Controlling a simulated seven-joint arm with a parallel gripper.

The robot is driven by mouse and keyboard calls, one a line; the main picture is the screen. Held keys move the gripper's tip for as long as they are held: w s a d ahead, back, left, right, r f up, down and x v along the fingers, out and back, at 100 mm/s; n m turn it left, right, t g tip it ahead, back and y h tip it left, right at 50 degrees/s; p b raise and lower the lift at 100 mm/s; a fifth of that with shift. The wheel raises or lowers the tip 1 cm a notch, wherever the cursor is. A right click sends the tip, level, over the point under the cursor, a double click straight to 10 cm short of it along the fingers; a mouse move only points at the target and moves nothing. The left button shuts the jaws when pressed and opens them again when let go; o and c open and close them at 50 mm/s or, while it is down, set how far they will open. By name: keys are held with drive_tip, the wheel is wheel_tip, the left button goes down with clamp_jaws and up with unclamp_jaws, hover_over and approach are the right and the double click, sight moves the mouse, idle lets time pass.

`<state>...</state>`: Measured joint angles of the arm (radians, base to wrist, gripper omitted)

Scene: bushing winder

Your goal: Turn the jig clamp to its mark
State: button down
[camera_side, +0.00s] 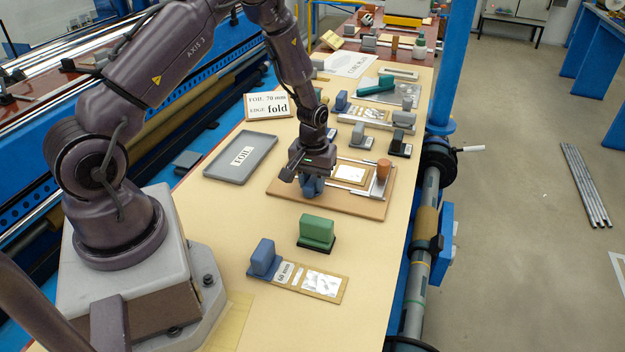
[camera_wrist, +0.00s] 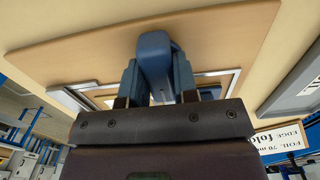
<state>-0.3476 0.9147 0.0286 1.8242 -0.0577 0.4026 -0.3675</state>
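The jig is a brown wooden board (camera_side: 345,206) with a metal frame and a pale patch with a bright foil-like piece (camera_side: 350,173) on it. A blue upright block (camera_side: 312,187) is at the board's left part; it also shows in the wrist view (camera_wrist: 154,62). My gripper (camera_side: 310,176) points down over it, and in the wrist view its fingers (camera_wrist: 157,88) lie against both sides of the block. An orange-brown cylinder (camera_side: 383,168) stands at the jig's right end and may be the clamp. I cannot make out a turning mark; the block's base is hidden.
A grey tray labelled FOIL (camera_side: 240,158) lies left of the jig. A green block (camera_side: 317,232) and a 60 mm sample board with a blue block (camera_side: 264,258) are in front. Dark-based blocks (camera_side: 361,136) stand behind. The table's right front is clear.

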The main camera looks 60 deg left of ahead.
drive_tip(key=shift+m, duration=0.3)
drive_tip(key=m, duration=0.3)
drive_tip(key=shift+m, duration=0.4)
drive_tip(key=m, duration=0.4)
drive_tip(key=shift+m, duration=0.3)
drive_tip(key=m, duration=0.4)
drive_tip(key=shift+m, duration=2.4)
drive_tip(key=c, duration=0.9)
unclamp_jaws()
drive_tip(key=shift+r, duration=0.15)
